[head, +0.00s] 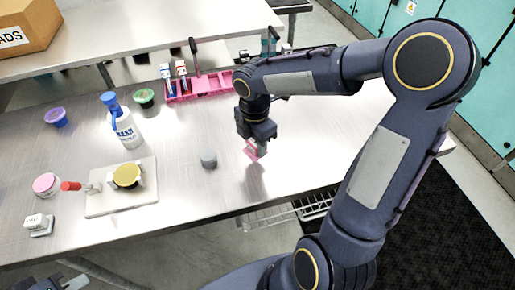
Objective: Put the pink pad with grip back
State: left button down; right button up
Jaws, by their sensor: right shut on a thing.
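The pink pad with grip (250,153) is in the jaws of my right gripper (254,140), over the right part of the steel table. It looks tilted and a little above the surface, with a pinkish reflection under it. My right gripper is shut on it and hides its upper part. A pink rack (212,87) stands at the back of the table, holding several upright tools with red, white and blue parts. My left gripper (72,284) shows only partly at the bottom left edge; its jaws cannot be made out.
A board (102,206) bears a yellow-topped pot (126,176). Near it are a blue-capped wash bottle (124,128), a grey cylinder (208,160), a white block (38,222) and pink, purple and green-lidded tubs. The table right of my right gripper looks clear.

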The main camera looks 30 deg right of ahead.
jog(key=shift+d+f, duration=0.2)
jog(key=shift+f, duration=0.8)
jog(key=shift+d+f, duration=0.15)
jog(key=shift+f, duration=0.8)
jog(key=shift+w+f, duration=0.1)
jog(key=shift+f, duration=0.1)
jog(key=o, duration=1)
